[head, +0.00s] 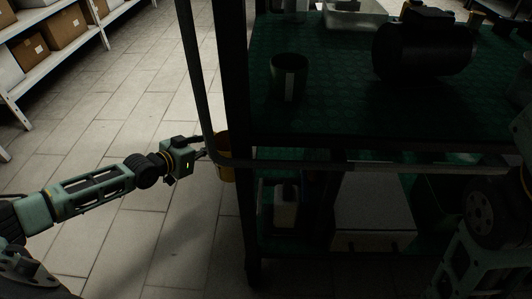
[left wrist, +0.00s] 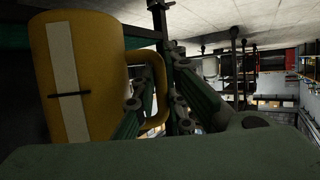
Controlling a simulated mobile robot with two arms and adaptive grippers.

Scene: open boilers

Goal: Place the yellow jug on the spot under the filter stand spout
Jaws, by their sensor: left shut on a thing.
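The yellow jug (head: 224,158) hangs in the air at the left side of the dark shelf rack in the head view, partly hidden behind the rack's rail and post. My left gripper (head: 203,150) reaches it from the left and is shut on it. In the left wrist view the jug (left wrist: 88,75) fills the left side, with a pale stripe and a dark mark. Its handle (left wrist: 158,90) lies between the fingers of my gripper (left wrist: 160,105). My right gripper is out of view; only part of my right arm shows. I cannot make out the filter stand or its spout.
A lower shelf holds a white box (head: 373,210). Free tiled floor lies left.

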